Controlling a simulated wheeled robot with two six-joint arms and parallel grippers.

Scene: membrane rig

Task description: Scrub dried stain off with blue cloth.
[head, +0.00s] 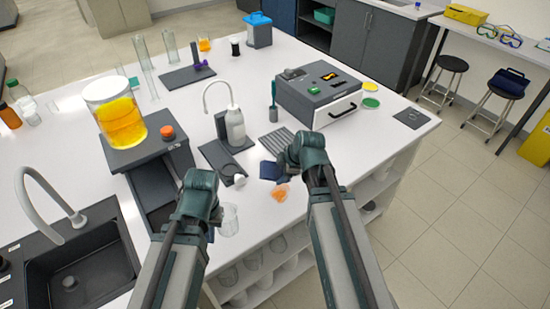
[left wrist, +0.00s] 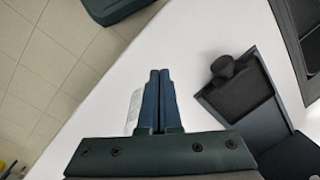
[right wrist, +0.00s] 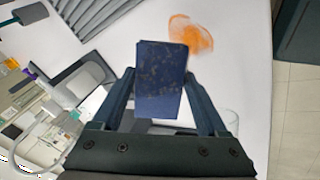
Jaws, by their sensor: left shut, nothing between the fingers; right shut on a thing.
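The blue cloth (right wrist: 162,80) is a dark blue folded block with brownish specks, held between the fingers of my right gripper (right wrist: 165,100). In the head view the cloth (head: 269,170) shows just left of my right gripper (head: 290,165). The dried stain (right wrist: 190,35) is an orange smear on the white bench top, just beyond the cloth in the right wrist view. In the head view the stain (head: 280,193) lies just below the cloth, near the bench's front edge. I cannot tell whether the cloth touches the bench. My left gripper (left wrist: 159,75) is shut and empty over the bench.
A clear glass beaker (head: 229,219) stands between my arms, close to the left gripper. A dark stand with a white bottle (head: 235,128) and a grey box with a drawer (head: 318,92) stand behind. A sink (head: 80,265) is at left.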

